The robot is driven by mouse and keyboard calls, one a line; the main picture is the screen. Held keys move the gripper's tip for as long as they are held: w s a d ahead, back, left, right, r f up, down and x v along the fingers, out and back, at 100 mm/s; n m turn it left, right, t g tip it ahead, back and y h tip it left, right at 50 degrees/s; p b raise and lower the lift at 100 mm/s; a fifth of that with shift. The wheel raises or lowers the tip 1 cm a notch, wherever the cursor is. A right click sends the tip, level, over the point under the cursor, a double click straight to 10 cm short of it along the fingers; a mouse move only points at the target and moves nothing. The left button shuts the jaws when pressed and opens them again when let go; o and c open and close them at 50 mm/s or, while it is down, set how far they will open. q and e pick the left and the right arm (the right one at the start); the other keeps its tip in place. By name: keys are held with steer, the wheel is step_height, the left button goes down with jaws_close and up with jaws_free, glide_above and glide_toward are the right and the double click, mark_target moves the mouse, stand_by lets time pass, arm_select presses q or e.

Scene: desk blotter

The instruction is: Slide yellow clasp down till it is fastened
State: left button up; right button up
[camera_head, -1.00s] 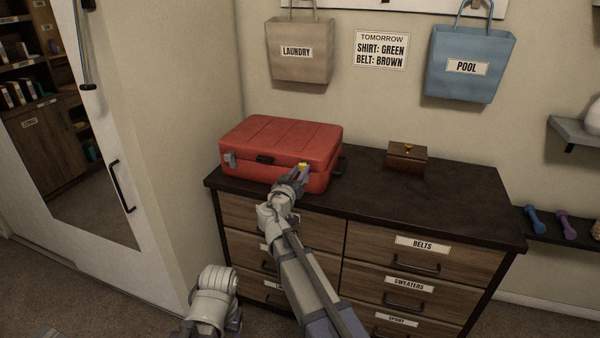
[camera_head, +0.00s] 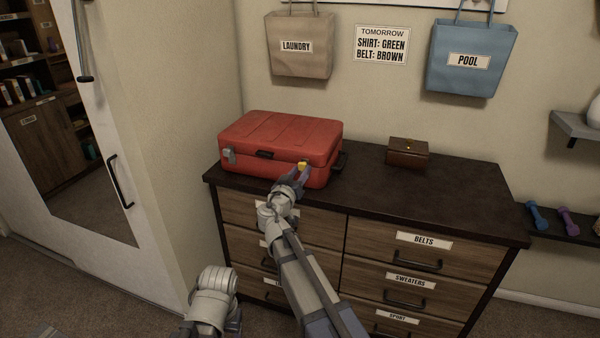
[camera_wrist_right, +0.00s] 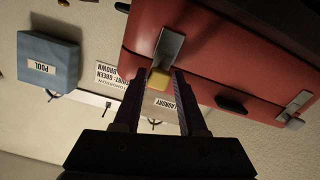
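A red suitcase (camera_head: 275,135) lies flat on the dresser top, its lid down. A yellow clasp (camera_head: 302,165) is on its front face, near the right end. In the right wrist view the yellow clasp (camera_wrist_right: 158,80) shows at the end of a grey metal plate (camera_wrist_right: 169,48). My right gripper (camera_head: 299,172) is at the clasp. In the wrist view its two fingers (camera_wrist_right: 160,84) stand on either side of the yellow piece, with a narrow gap; I cannot tell whether they touch it. Part of my left arm shows low in the head view; its gripper does not show.
A second, grey clasp (camera_head: 229,156) is at the suitcase's left front. A small wooden box (camera_head: 408,153) stands on the dresser top (camera_head: 450,205) to the right, with bare surface around it. Laundry (camera_head: 300,45) and pool (camera_head: 470,60) bags hang on the wall behind.

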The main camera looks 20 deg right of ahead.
steer(key=o, duration=0.4)
steer(key=shift+c, duration=0.2)
steer(key=v, duration=0.7)
steer(key=shift+s+a, duration=0.25)
steer(key=shift+s, duration=0.05)
